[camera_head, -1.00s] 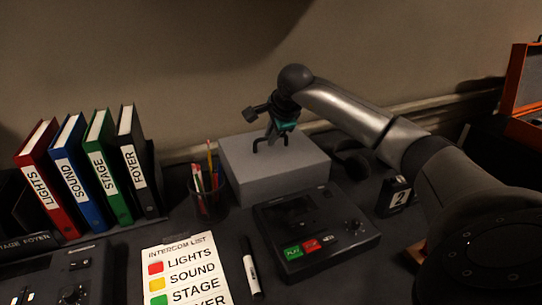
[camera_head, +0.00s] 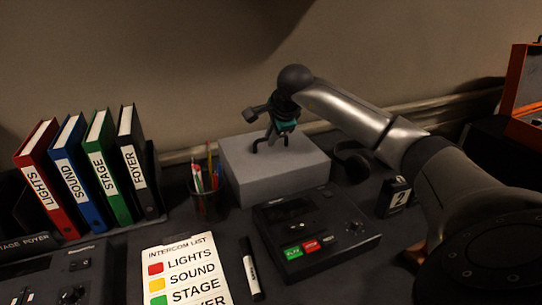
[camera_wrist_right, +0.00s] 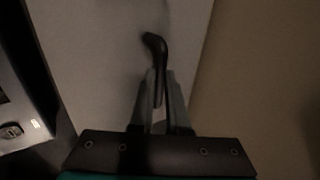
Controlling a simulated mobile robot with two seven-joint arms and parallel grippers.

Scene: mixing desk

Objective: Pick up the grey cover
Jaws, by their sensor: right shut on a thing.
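The grey cover (camera_head: 262,175) is a box-like block with a black handle (camera_head: 256,146) on top, standing on the desk behind the small black device. My right gripper (camera_head: 272,142) comes down from above and is shut on the handle. In the right wrist view the fingers (camera_wrist_right: 160,100) close around the dark handle (camera_wrist_right: 157,48), with the cover's pale top (camera_wrist_right: 95,50) beneath. The cover looks level; whether its bottom touches the desk is hard to tell. My left gripper is not in view.
The black device with green and red buttons (camera_head: 325,240) lies in front of the cover. A pencil cup (camera_head: 207,205) stands close on its left, with several binders (camera_head: 88,175) beyond.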

